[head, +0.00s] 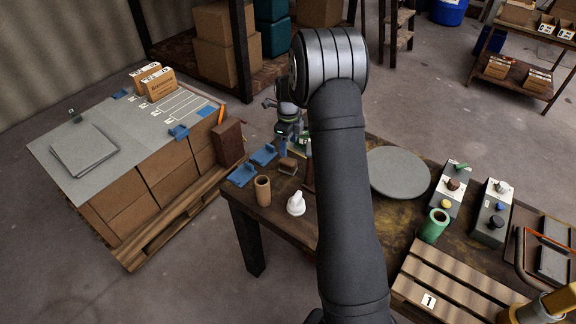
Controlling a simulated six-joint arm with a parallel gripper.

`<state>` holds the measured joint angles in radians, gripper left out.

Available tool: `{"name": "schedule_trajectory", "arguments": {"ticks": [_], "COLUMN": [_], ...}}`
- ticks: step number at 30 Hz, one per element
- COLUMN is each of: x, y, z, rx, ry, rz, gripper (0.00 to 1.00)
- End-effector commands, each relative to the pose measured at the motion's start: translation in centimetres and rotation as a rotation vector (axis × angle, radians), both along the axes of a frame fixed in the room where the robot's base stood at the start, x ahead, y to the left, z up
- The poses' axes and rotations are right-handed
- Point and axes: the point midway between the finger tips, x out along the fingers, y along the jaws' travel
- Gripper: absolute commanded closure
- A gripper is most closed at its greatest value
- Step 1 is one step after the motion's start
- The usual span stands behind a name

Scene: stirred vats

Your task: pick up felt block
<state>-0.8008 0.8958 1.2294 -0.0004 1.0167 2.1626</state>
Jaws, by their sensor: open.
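A small brown block (288,166), which looks like the felt block, lies on the wooden table (262,221) near its far left corner. My gripper (291,148) is at the far end of my arm, just behind and above the block in the picture. Its jaws are open, and I see nothing between them. The fingertips are small and partly lost against the clutter, so the exact gap to the block cannot be told.
Blue pieces (263,155), a cardboard tube (263,189) and a white bottle (296,203) stand close to the block. A grey disc (398,173), control boxes (490,214), a green roll (434,226) and a slatted pallet (452,285) are right of my arm. My arm hides the table's middle.

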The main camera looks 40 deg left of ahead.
Motion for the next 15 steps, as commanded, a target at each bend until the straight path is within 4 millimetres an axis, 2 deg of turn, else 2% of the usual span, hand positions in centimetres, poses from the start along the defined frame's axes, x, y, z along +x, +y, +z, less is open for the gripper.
{"name": "schedule_trajectory", "arguments": {"ticks": [1, 4, 11, 15], "x": [0.0, 0.0, 0.0, -0.1], "y": [-0.1, 0.0, 0.0, 0.0], "z": [-1.1, -2.5, -3.9, -5.3], "rx": [-0.003, -0.001, 0.0, -0.001], "ry": [0.003, 0.002, 0.001, 0.002], "rz": [0.0, 0.0, 0.001, 0.001], "gripper": [0.38, 0.38, 0.38, 0.38]}}
